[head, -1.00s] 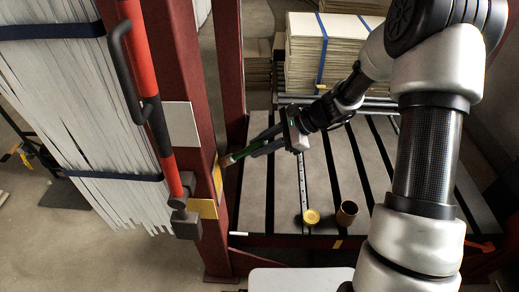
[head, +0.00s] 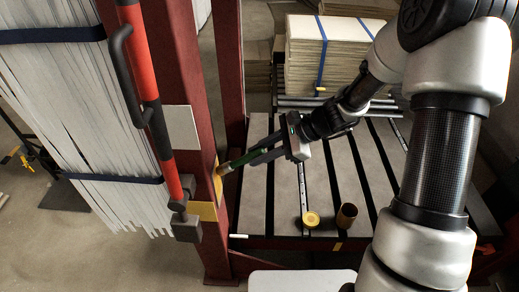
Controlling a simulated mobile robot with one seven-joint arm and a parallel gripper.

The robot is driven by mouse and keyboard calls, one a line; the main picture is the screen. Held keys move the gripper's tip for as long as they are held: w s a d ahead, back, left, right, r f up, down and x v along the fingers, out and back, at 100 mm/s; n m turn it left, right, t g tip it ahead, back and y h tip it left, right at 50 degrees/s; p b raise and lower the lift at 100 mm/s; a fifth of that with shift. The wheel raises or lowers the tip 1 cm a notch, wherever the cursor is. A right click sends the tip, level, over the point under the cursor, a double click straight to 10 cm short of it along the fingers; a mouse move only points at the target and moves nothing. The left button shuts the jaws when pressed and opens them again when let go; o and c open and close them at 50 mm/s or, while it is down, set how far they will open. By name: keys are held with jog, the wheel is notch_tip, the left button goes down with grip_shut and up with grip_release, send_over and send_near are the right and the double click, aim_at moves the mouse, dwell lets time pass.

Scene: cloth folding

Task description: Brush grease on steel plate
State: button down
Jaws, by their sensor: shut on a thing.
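My gripper (head: 268,150) is shut on a green-handled brush (head: 238,160) above the slatted platform. The brush points left, and its tip is at a narrow yellow strip (head: 217,184) on the red post's edge; I cannot tell whether they touch. A pale grey plate (head: 182,128) is fixed to the post's face. A yellow plate (head: 203,211) is lower on the post. I cannot tell which piece is the steel plate, or whether any grease is on it. An open brown can (head: 346,216) stands on the platform beside a round yellow lid (head: 311,219).
The red post (head: 213,240) stands left of the platform (head: 255,200). A red and black bar with a handle (head: 148,85) and strapped pale strips (head: 75,110) are at the left. A strapped stack of sheets (head: 305,60) is behind. A white surface (head: 300,281) is in front.

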jog(key=shift+s+b, duration=0.5)
jog(key=shift+s, duration=1.6)
jog(key=shift+d, duration=0.1)
jog(key=shift+d+p, duration=0.4)
jog(key=shift+d, duration=2.55)
jog(key=d, duration=0.2)
jog(key=shift+s+d, duration=0.15)
jog(key=shift+d, duration=0.25)
